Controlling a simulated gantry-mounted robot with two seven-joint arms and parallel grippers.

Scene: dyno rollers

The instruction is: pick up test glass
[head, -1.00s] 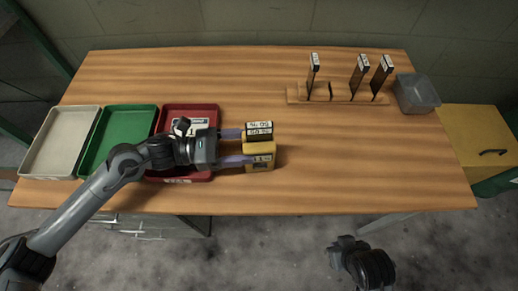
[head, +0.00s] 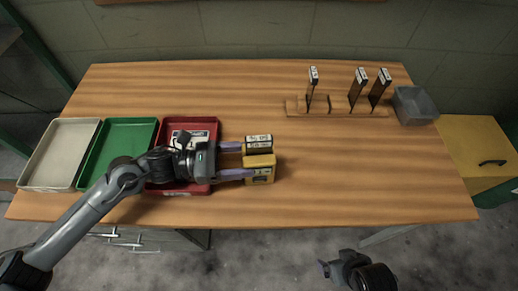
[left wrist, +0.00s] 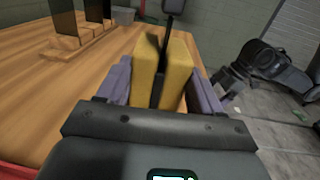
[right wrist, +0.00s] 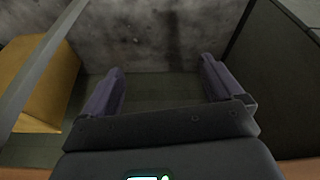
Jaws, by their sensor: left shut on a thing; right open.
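Three dark glass panels with white label tops stand upright in a wooden rack (head: 340,111) at the back right of the table: a left one (head: 311,90), a middle one (head: 356,88) and a right one (head: 379,87). My left gripper (head: 234,160) is shut on a yellow two-part block (head: 262,172) with a dark slot between its halves. The block also shows between the fingers in the left wrist view (left wrist: 181,70). I cannot tell whether it touches the table. My right gripper (right wrist: 160,90) is open and empty, off the table's front edge, above the floor.
White (head: 40,180), green (head: 127,122) and red (head: 201,125) trays stand at the table's left. A clear grey bin (head: 416,105) stands right of the rack. A yellow cabinet (head: 470,150) is beyond the right edge. The table's middle is clear.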

